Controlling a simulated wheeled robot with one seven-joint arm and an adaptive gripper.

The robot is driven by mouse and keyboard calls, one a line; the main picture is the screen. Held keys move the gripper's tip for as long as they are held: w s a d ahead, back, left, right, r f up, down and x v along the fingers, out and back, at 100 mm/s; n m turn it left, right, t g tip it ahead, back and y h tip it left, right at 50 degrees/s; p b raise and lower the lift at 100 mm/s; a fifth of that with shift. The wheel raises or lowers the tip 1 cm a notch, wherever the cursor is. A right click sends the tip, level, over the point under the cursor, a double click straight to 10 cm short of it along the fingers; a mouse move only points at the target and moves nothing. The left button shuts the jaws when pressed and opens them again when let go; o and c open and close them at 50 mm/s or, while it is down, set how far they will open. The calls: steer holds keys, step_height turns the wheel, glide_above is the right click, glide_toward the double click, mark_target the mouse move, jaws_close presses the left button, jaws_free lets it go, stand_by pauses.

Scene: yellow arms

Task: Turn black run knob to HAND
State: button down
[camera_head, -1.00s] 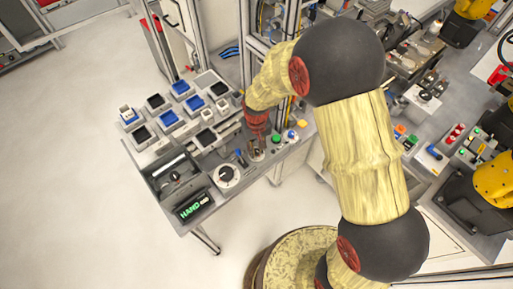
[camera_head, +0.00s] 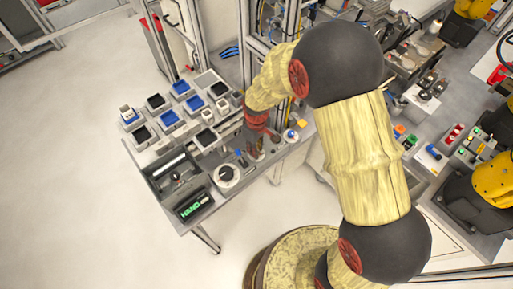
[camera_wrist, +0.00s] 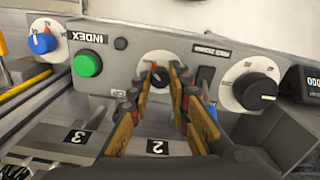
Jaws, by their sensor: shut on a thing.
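My gripper (camera_wrist: 164,73) reaches the panel with its two orange-brown fingers on either side of a small black knob (camera_wrist: 158,77) with a red mark, set on a round white dial. The fingertips are shut on the knob and hide part of it. The lettering around this dial is too small or covered to read. In the head view my gripper (camera_head: 257,150) is at the panel's front, partly hidden by my wrist. A green-lit display (camera_head: 194,206) stands at the panel's left; its text is blurred now.
In the wrist view a green button (camera_wrist: 87,64) and a blue-and-red knob (camera_wrist: 43,43) are left of the dial. A larger black knob on a white dial (camera_wrist: 253,85) is to the right. Blue and black square trays (camera_head: 170,118) fill the table beyond.

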steer(key=shift+w, duration=0.1)
stand_by(0.3)
steer(key=c, duration=1.7)
jaws_free()
steer(key=shift+o, duration=0.2)
step_height(320, 180, up, 12)
